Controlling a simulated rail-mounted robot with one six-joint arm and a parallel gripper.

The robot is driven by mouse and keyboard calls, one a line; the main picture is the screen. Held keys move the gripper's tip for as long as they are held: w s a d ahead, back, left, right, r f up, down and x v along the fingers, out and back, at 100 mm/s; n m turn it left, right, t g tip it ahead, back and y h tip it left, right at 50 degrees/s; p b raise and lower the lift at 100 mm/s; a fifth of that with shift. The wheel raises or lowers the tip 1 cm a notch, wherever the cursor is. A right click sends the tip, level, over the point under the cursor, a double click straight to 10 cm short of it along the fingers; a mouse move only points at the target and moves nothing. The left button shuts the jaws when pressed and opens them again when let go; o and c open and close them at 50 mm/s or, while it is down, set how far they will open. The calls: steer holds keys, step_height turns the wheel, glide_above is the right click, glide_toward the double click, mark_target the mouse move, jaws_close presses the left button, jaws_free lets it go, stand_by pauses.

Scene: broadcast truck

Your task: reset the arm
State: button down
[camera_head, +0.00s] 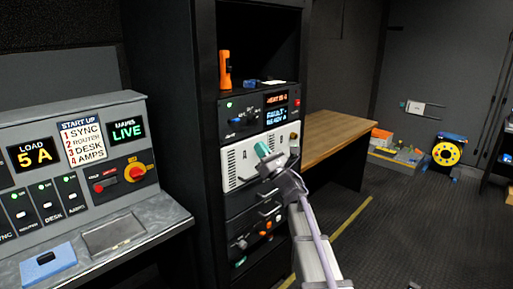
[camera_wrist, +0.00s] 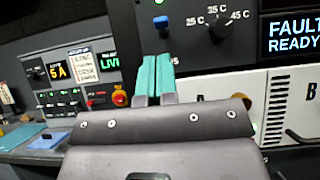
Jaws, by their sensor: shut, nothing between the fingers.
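My gripper (camera_head: 264,152) is in front of the equipment rack in the head view, close to the white rack unit (camera_head: 240,176). Its teal fingers are together with nothing between them. In the wrist view the two teal fingertips (camera_wrist: 155,66) point up side by side. Behind them are the white panel (camera_wrist: 204,84) marked A and B and a dark unit (camera_wrist: 220,30) with a blue knob. I cannot tell whether the fingers touch the rack. My arm reaches up from the bottom of the head view.
A control desk (camera_head: 75,160) on the left shows "LOAD 5 A" and "LIVE". An orange torch (camera_head: 224,70) stands on the rack shelf. A wooden bench (camera_head: 335,133) is right of the rack. A yellow cable reel (camera_head: 446,153) stands farther back. The floor (camera_head: 420,220) at right is mostly clear.

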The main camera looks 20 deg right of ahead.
steer(key=w+d+f+m+g+h, duration=0.1)
steer(key=d+f+m+h, duration=0.25)
steer(key=m+h, duration=0.5)
steer(key=w+d+f+m+g+h, duration=0.1)
steer(key=d+f+m+h, duration=0.4)
steer(key=m, duration=0.6)
steer(key=s+f+m+g+h, duration=0.4)
steer(key=s+f+m+g, duration=0.25)
steer(key=m, duration=0.55)
steer(key=s+a+f+m+g+y+p, duration=0.1)
steer(key=s+a+f+m+g, duration=0.25)
steer(key=s, duration=0.35)
steer(key=s+a+f+m+g+y, duration=0.1)
steer(key=s+a+f+m+g, duration=0.1)
steer(key=s+f+m+g, duration=0.35)
steer(key=s+a+m+g+y+p, duration=0.1)
steer(key=s+a+g+y, duration=0.2)
steer(key=s+a, duration=0.8)
steer(key=s+g, duration=0.1)
steer(key=s, duration=0.2)
steer(key=shift+s+f+g+p, duration=0.35)
